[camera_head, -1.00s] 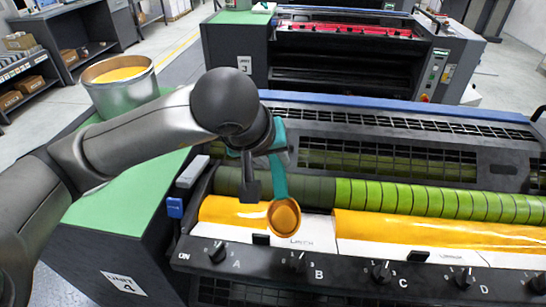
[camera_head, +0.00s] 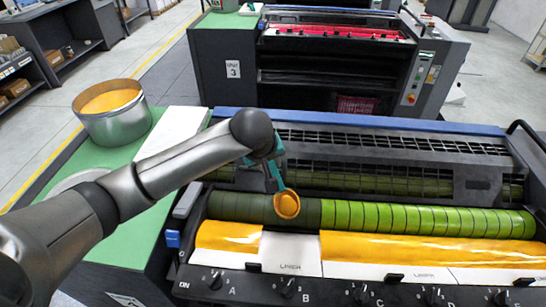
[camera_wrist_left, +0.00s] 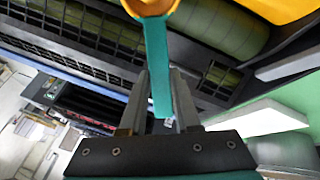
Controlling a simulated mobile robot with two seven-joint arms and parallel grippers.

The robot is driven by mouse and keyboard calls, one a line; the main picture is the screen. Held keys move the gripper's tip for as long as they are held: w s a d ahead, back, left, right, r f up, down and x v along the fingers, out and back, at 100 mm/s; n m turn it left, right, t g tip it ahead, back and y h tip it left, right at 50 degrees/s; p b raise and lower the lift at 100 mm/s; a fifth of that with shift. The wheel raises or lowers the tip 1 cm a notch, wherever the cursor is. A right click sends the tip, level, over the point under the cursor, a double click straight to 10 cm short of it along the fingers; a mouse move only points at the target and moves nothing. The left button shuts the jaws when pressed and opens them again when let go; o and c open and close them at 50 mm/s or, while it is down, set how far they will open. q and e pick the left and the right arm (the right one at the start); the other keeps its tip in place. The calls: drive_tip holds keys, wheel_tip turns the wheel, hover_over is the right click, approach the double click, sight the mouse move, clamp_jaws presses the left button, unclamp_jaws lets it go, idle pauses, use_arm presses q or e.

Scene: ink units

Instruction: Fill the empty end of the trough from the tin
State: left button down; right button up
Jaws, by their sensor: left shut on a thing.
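The tin (camera_head: 113,128), an open metal can with yellow-orange ink, stands on the green top at the left. The trough (camera_head: 291,251) runs along the press front. Yellow ink lies at its left end and along its right part, with a bare white stretch between. My left gripper (camera_head: 270,165) is shut on the teal handle of a ladle (camera_head: 287,205). The ladle hangs over the roller, behind the bare stretch. Its bowl looks yellow-orange inside; how full it is I cannot tell. In the left wrist view, the handle (camera_wrist_left: 158,60) sits between the fingers (camera_wrist_left: 160,100). My right gripper is out of view.
The roller (camera_head: 400,218) is dark at left and bright green at right. A black grille (camera_head: 380,150) lies behind it. A white slab (camera_head: 175,135) and a pale round thing (camera_head: 85,180) lie on the green top. Knobs line the front panel (camera_head: 330,291).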

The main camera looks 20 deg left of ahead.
use_arm(q)
drive_tip(key=shift+f, duration=0.1)
drive_tip(key=shift+f+b, duration=0.6)
drive_tip(key=shift+f, duration=0.25)
drive_tip(key=f+b, duration=0.2)
drive_tip(key=s+d+f+b, duration=0.1)
drive_tip(key=f+b, duration=0.1)
drive_tip(key=f, duration=0.1)
drive_tip(key=f+b, duration=0.2)
drive_tip(key=f, duration=0.1)
drive_tip(key=shift+s+d+f, duration=0.1)
drive_tip(key=shift+s+d, duration=0.15)
drive_tip(key=shift+d, duration=0.05)
drive_tip(key=shift+s+d+f+b, duration=0.15)
drive_tip(key=shift+f+b, duration=0.15)
drive_tip(key=shift+b, duration=0.05)
drive_tip(key=shift+f+b, duration=0.45)
drive_tip(key=shift+r, duration=0.1)
